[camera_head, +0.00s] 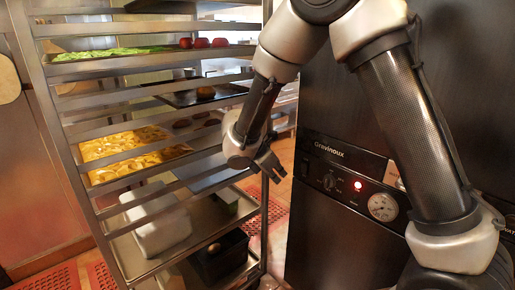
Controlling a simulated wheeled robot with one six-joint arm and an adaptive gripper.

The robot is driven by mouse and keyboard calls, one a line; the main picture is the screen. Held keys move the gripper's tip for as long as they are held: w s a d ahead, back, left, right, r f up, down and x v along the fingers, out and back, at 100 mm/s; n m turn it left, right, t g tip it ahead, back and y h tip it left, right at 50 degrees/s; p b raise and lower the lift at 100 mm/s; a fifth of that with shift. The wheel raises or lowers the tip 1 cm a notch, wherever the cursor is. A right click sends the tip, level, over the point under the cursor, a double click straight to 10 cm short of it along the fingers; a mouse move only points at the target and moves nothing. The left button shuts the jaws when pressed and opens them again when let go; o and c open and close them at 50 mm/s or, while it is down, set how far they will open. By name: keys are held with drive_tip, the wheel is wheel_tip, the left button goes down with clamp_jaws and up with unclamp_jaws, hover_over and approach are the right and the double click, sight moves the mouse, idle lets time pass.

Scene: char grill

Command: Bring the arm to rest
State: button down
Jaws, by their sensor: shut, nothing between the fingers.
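My arm comes in from the right and arches up past the top edge of the view. Its forearm hangs down at the middle, and my gripper (266,165) points downward at the right side of the metal rack. The gripper is shut and empty. It is in front of the rack's right post, and I cannot tell whether it touches the rack. The lower part of my arm is at the bottom right, in front of the dark appliance.
A metal tray rack (62,145) fills the left, holding greens (110,53), tomatoes (202,42), yellow food (125,147) and a dark tray (190,99). A dark appliance (325,240) with a gauge (383,207) and a red light (357,186) stands right. Red mats (60,278) lie on the floor.

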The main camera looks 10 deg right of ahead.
drive_tip(key=s+d+r+m+y, duration=0.3)
drive_tip(key=s+d+r+m, duration=0.6)
drive_tip(key=s, duration=0.5)
drive_tip(key=s+d+r+m+y, duration=0.3)
drive_tip(key=s+d+r+m, duration=0.7)
drive_tip(key=s+d+m, duration=0.3)
drive_tip(key=shift+s+d+m+t, duration=0.25)
drive_tip(key=shift+s+m+t, duration=0.05)
drive_tip(key=shift+s+m, duration=0.3)
